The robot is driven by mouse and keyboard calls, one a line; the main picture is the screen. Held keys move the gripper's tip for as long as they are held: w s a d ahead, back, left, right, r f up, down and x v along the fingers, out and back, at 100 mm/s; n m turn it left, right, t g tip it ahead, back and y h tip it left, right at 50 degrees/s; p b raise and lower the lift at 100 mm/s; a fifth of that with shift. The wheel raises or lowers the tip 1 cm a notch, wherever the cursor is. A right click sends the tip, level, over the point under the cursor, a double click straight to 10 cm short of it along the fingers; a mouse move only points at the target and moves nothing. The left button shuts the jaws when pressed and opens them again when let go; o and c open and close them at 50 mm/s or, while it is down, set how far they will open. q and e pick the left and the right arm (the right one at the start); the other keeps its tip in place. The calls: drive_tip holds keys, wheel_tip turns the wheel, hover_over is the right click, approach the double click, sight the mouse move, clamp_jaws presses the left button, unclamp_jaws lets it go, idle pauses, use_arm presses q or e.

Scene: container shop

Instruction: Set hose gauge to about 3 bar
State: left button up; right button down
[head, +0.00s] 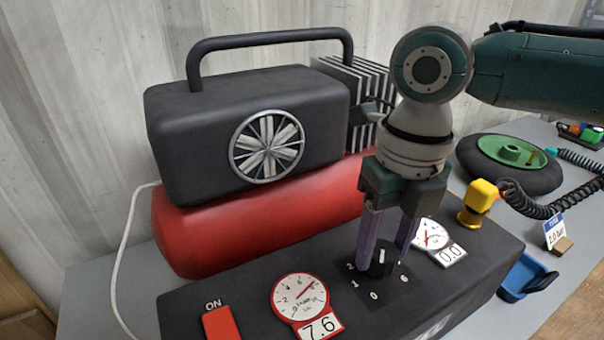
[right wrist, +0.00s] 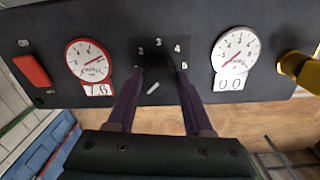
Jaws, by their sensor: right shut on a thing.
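The compressor's black control panel (head: 230,300) carries a dark round knob (head: 380,268) with a white pointer line and numbers around it. My right gripper (head: 386,256) points down over the panel, its two purple fingers shut on the knob from both sides. The right wrist view shows the fingers on either side of the dark knob (right wrist: 158,64). The white hose gauge (head: 433,235) right of the knob reads 0.0; it also shows in the right wrist view (right wrist: 235,50). The red-rimmed gauge (head: 300,297) left of the knob reads 7.6. My left gripper is out of view.
A red switch (head: 220,323) marked ON is at the panel's left. The red tank (head: 255,233) and black motor housing (head: 245,125) stand behind. A yellow fitting (head: 478,200), black coiled hose (head: 540,207), wheel (head: 508,160), "2.0 bar" sign (head: 555,232) and blue tray (head: 525,278) are at right.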

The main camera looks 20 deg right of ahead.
drive_tip(key=m+p, duration=0.3)
drive_tip(key=shift+r, duration=0.2)
drive_tip(key=m+p, duration=0.2)
drive_tip(key=m, duration=0.1)
drive_tip(key=shift+m, duration=0.4)
drive_tip(key=m+p, duration=0.2)
drive_tip(key=m, duration=0.2)
drive_tip(key=shift+m+p, duration=0.3)
drive_tip(key=shift+p, duration=0.05)
drive_tip(key=m+p, duration=0.2)
drive_tip(key=m, duration=0.2)
drive_tip(key=shift+f, duration=0.1)
drive_tip(key=m+p, duration=0.1)
drive_tip(key=m, duration=0.4)
drive_tip(key=shift+a+m+h+p, duration=0.1)
drive_tip(key=shift+m+h+p, duration=0.2)
drive_tip(key=shift+m+p, duration=0.1)
drive_tip(key=m+p, duration=0.1)
drive_tip(key=m, duration=0.4)
drive_tip(key=shift+m, duration=0.4)
